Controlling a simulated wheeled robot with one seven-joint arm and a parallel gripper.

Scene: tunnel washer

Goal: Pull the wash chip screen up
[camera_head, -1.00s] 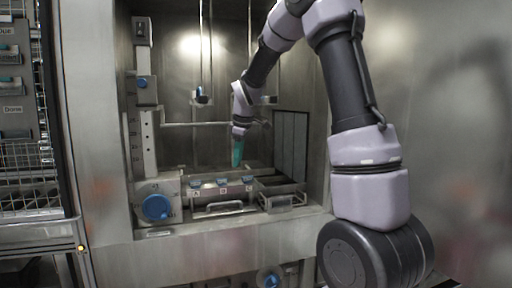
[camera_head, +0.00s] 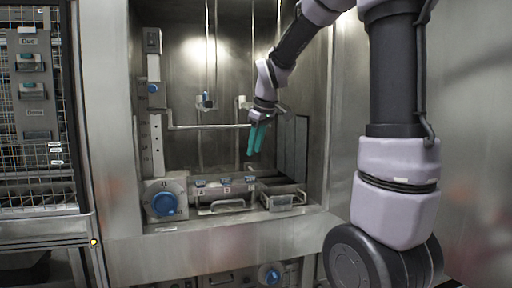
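My gripper (camera_head: 256,141) hangs inside the steel washer chamber with its two teal fingers pointing down. The fingers show a narrow gap and hold nothing. Low in the chamber, below the gripper, is a bar-shaped handle (camera_head: 228,206) on the front of a trough. To its right is a small tray with a wire handle (camera_head: 284,199). I cannot tell for sure which of these is the wash chip screen. My gripper is above both and apart from them.
A blue knob (camera_head: 165,204) sits at the chamber's lower left, below a slotted upright plate (camera_head: 157,145). Small blue-topped labelled clips line the trough. A horizontal pipe (camera_head: 205,127) crosses the back. A wire rack (camera_head: 40,120) stands at far left. Another blue knob (camera_head: 270,274) is below the sill.

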